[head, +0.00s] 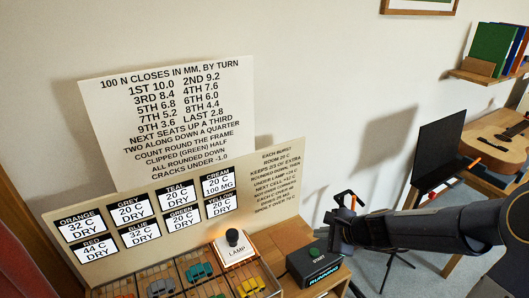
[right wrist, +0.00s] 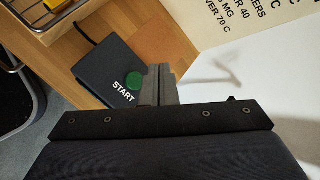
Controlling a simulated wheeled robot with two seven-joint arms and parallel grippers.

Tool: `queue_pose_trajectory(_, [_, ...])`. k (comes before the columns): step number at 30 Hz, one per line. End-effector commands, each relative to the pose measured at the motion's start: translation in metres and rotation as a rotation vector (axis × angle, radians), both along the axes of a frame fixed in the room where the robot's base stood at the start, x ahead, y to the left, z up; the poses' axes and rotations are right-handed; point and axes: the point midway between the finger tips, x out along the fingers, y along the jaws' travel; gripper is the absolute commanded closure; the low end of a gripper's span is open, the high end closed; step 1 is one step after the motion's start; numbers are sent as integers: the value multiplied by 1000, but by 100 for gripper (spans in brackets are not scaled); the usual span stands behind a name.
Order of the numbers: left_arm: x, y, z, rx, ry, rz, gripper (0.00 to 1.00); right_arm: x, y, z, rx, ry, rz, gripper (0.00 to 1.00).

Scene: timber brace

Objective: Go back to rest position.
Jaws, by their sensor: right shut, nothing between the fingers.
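My right gripper (head: 345,200) is shut and empty. In the head view its arm comes in from the right, and the gripper is up and to the right of the black start box (head: 327,268). The box has a green button (head: 314,252) on top and a lit front label reading RUNNING. In the right wrist view the closed fingers (right wrist: 161,80) appear beside the green button (right wrist: 133,80); I cannot tell the exact gap, but the head view shows them apart. My left gripper is not in view.
A lamp box (head: 238,252) with a dark knob stands left of the start box, beside a rack (head: 185,277) holding small coloured cars. Lettered boards (head: 170,120) stand behind. At right are a guitar (head: 495,140), a black panel (head: 437,150) and a book shelf (head: 480,78).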

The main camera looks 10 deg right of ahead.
Motion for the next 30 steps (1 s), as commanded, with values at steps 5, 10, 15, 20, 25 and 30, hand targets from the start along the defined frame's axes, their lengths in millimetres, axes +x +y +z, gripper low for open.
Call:
queue_pose_trajectory(5, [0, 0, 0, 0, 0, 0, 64, -21, 15, 35, -101, -87, 161, 100])
queue_pose_trajectory(10, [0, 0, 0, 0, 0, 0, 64, -88, 44, 90, -357, -255, 540, 100])
queue_pose_trajectory(15, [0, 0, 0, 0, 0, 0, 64, -172, 57, 109, -639, -374, 911, 100])
queue_pose_trajectory(20, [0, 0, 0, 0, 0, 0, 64, -230, 53, 103, -847, -421, 1151, 100])
queue_pose_trajectory(25, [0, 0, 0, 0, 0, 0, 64, -257, 46, 95, -954, -429, 1269, 100])
queue_pose_trajectory(30, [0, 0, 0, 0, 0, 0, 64, -261, 44, 93, -972, -426, 1289, 100])
